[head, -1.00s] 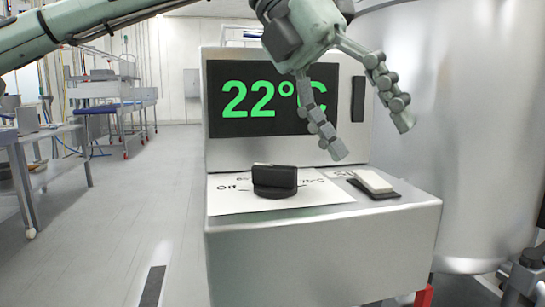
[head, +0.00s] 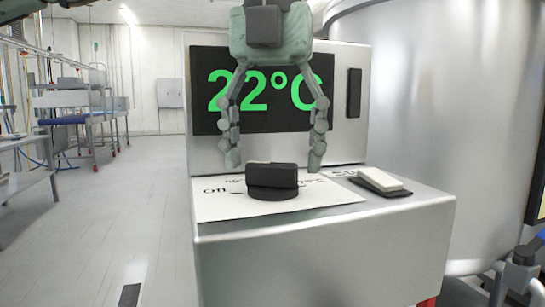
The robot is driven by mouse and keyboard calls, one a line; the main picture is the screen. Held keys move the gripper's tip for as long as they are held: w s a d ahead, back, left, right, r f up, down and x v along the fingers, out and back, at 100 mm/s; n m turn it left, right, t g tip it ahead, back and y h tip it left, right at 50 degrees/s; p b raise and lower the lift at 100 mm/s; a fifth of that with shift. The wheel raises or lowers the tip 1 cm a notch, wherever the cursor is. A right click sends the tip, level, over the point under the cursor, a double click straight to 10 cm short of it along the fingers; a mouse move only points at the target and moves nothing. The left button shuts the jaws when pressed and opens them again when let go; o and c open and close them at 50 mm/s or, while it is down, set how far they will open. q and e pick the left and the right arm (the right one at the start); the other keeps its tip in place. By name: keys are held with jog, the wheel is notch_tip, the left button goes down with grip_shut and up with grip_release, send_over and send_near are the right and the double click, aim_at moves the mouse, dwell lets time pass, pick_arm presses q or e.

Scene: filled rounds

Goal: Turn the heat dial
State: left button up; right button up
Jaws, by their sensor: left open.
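The heat dial (head: 272,181) is a black knob with a raised grip bar on a round base. It sits on a white label sheet (head: 222,208) marked "Off" at its left, with temperature marks partly hidden behind it. My left gripper (head: 275,164) is open, with its two fingers pointing down on either side of the dial, just above and seemingly behind it. I see no contact between the fingers and the dial. The display (head: 205,122) behind the gripper reads 22°C in green. My right gripper is not in view.
A white rocker switch (head: 381,179) on a black base stands right of the dial. The dial is on a grey metal console (head: 320,250). A large steel vessel (head: 440,130) is close at the right. Carts and a table (head: 30,182) stand at the left, with free floor between.

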pick_arm(q)
jog(key=shift+f, duration=0.2)
jog(key=shift+c, duration=0.5)
jog(key=c, duration=1.1)
jog(key=shift+o, duration=0.2)
